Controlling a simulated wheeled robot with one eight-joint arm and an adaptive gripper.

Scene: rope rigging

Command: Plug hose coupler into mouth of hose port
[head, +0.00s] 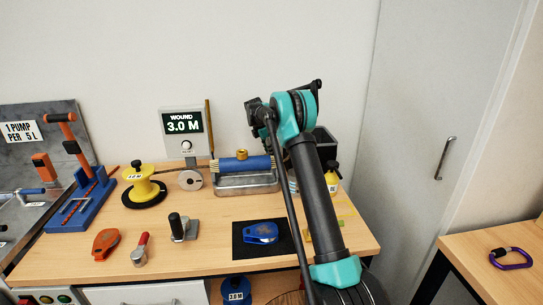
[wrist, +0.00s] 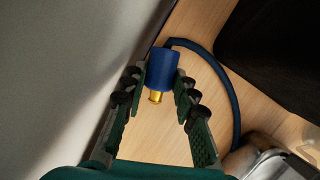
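The hose coupler (wrist: 162,68) is a blue cylinder with a brass tip, seen in the wrist view with a blue hose (wrist: 232,100) curving off its far end. My gripper (wrist: 161,82) has a finger pad close against each side of the coupler, with no clear gap. The brass tip points toward the bottom of the picture. In the head view, a blue cylinder with a brass fitting on top (head: 242,154) sits over a metal tray; it looks like the hose port, though I cannot be sure. My arm hides the coupler there.
The metal tray (head: 247,185) stands at the back of the table, with a black box (head: 325,142) to its right. A display box (head: 183,130) and a yellow spool (head: 142,187) stand left.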

